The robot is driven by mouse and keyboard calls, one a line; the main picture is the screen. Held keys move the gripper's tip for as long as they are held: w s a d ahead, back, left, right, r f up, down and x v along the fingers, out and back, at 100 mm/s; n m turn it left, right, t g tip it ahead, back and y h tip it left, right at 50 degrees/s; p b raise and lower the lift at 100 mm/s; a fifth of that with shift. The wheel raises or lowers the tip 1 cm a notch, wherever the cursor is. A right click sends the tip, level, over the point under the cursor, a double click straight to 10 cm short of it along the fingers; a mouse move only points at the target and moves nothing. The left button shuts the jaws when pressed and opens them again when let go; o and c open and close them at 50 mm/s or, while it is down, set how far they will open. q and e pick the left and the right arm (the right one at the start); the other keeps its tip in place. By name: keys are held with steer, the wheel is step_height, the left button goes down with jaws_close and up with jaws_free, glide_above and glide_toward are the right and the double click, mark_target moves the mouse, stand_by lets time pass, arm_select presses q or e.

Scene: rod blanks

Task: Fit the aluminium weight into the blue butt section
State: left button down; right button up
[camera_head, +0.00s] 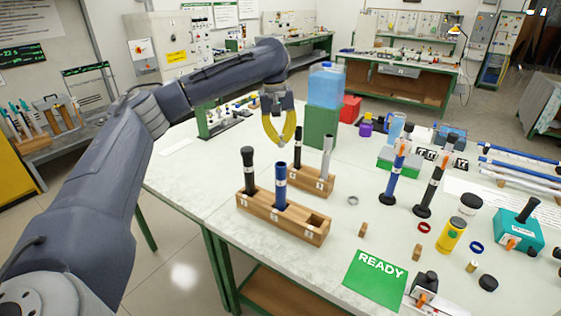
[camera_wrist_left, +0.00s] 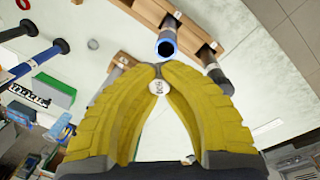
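The blue butt section (camera_head: 281,188) stands upright in the middle of the front wooden rack. In the left wrist view its open blue-rimmed end (camera_wrist_left: 166,47) lies just beyond my fingertips. My left gripper (camera_head: 283,143) has yellow fingers closed together at the tips, above and behind the blue section and apart from it. A small pale round piece with a dark mark, seemingly the aluminium weight (camera_wrist_left: 157,87), shows between the fingertips in the left wrist view. In the head view it is mostly hidden by the fingers. My right gripper is not in view.
The front rack (camera_head: 308,232) also holds a black section (camera_head: 249,170) and has an empty right slot. A second rack (camera_head: 318,186) behind holds a dark rod and a silver tube (camera_head: 327,157). A blue container on a green block (camera_head: 322,127) stands behind. A green READY mat (camera_head: 375,281) lies in front.

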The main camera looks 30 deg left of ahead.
mark_target(280, 164)
arm_select(q)
steer(key=shift+f, duration=4.25)
steer(key=shift+f, duration=0.25)
steer(key=shift+s+f, duration=0.15)
steer(key=shift+f, duration=0.35)
steer(key=c, duration=1.6)
jaws_free()
steer(key=shift+f, duration=0.1)
steer(key=r, duration=0.9)
steer(key=a+r, duration=0.1)
steer(key=r, duration=0.3)
steer(key=shift+s+r, duration=0.25)
steer(key=shift+r, duration=0.1)
